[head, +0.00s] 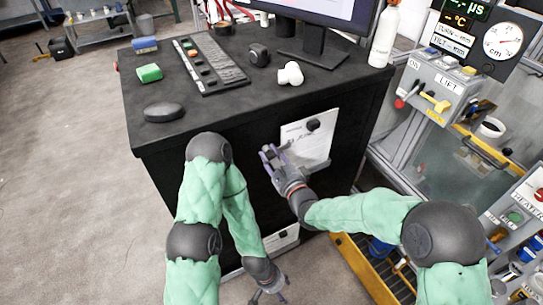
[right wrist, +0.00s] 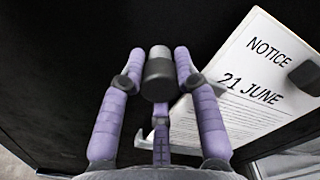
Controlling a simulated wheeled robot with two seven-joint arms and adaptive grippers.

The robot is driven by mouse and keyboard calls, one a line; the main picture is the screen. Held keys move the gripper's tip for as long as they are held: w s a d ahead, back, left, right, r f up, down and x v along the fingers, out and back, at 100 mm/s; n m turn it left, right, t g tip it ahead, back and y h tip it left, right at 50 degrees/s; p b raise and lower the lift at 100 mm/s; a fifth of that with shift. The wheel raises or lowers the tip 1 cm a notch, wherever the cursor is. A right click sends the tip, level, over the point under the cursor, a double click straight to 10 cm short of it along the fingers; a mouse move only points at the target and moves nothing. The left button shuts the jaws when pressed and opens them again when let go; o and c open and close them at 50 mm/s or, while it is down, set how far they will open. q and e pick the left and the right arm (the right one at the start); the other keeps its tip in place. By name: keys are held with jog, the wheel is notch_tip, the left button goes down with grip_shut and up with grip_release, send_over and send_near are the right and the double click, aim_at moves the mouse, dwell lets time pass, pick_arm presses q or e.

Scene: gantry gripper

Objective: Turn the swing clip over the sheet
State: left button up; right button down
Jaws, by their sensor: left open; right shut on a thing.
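The white sheet (head: 318,150), printed NOTICE and 21 JUNE, lies against the black front face of the cabinet; it also shows in the right wrist view (right wrist: 235,70). My right gripper (head: 271,155) is at the sheet's left edge. A separate dark piece (head: 313,125) sits on the sheet's upper part. My left gripper (head: 272,290) is low, open and away from the sheet.
The cabinet top (head: 215,110) holds a black oval object (head: 163,112), a green block (head: 149,73), a button panel (head: 208,65), a monitor and a white bottle (head: 384,38). A control stand (head: 440,85) is at the right. A yellow-edged tray (head: 365,270) is below.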

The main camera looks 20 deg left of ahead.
jog(key=shift+s, duration=0.1)
jog(key=c, duration=0.9)
grip_release()
jog(key=shift+d, duration=0.1)
jog(key=v, duration=1.1)
jog(key=shift+s+d, duration=0.25)
jog(key=shift+s, duration=0.05)
jog(key=d+f+n+g+h, duration=0.2)
jog(key=d+f+h, duration=0.2)
jog(key=d+f, duration=0.45)
jog(key=d+f+n+g+h, duration=0.1)
jog(key=d+f+n+h, duration=0.3)
jog(key=f, duration=0.8)
jog(key=s+d+f+n+g+h, duration=0.1)
jog(key=s+d+f+n+g, duration=0.2)
jog(key=s+f, duration=0.4)
jog(key=s+d+f+n+g+p, duration=0.1)
jog(key=s+d+f+n+g, duration=0.2)
jog(key=s+d+f+g, duration=0.2)
jog(key=s+d+f, duration=0.3)
jog(key=s, duration=0.2)
jog(key=shift+d+n+h, duration=0.25)
jog(key=shift+n+h, duration=0.05)
jog(key=shift+h, duration=0.1)
